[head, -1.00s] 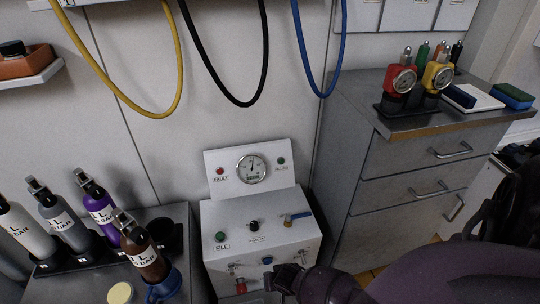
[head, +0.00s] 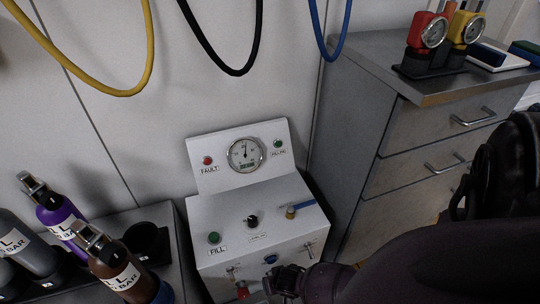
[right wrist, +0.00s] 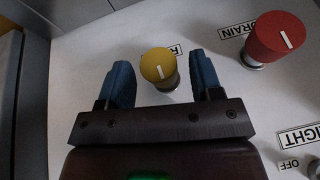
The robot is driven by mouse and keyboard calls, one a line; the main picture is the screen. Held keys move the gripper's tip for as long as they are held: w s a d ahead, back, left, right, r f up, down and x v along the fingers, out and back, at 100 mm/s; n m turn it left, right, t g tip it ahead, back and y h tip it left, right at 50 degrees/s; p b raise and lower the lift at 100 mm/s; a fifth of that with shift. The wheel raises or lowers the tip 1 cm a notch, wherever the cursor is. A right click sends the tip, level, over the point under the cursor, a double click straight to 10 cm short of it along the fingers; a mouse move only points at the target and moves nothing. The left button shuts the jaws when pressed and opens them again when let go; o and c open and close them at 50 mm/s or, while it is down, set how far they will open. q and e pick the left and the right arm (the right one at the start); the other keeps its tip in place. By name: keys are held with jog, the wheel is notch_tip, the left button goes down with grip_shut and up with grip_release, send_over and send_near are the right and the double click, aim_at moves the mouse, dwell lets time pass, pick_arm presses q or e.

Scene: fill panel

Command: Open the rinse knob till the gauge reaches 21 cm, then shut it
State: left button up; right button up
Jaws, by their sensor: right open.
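In the right wrist view a yellow knob (right wrist: 158,68) with a white mark stands on the white panel face. The label behind it is mostly hidden; only an R shows. My right gripper (right wrist: 161,80) is open, its blue fingers on either side of the yellow knob, with visible gaps. In the head view my right gripper (head: 271,284) is at the panel's lower front and the yellow knob cannot be made out. The round gauge (head: 245,154) is on the panel's upright back; its reading is too small to tell. My left gripper is not in view.
A red knob (right wrist: 275,38) labelled DRAIN is right of the fingers, above a LIGHT label (right wrist: 300,136). On the panel top are a green FILL button (head: 214,238), a black knob (head: 252,220) and a blue-handled valve (head: 292,211). Bottles (head: 58,216) stand left; a grey cabinet (head: 400,140) is right.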

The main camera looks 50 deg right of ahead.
jog(key=shift+w+f, duration=0.1)
jog(key=shift+c, duration=0.3)
jog(key=c, duration=0.8)
jog(key=shift+y, duration=0.4)
jog(key=shift+c, duration=0.2)
jog(key=shift+t, duration=0.3)
jog(key=shift+y, duration=0.3)
jog(key=o, duration=0.9)
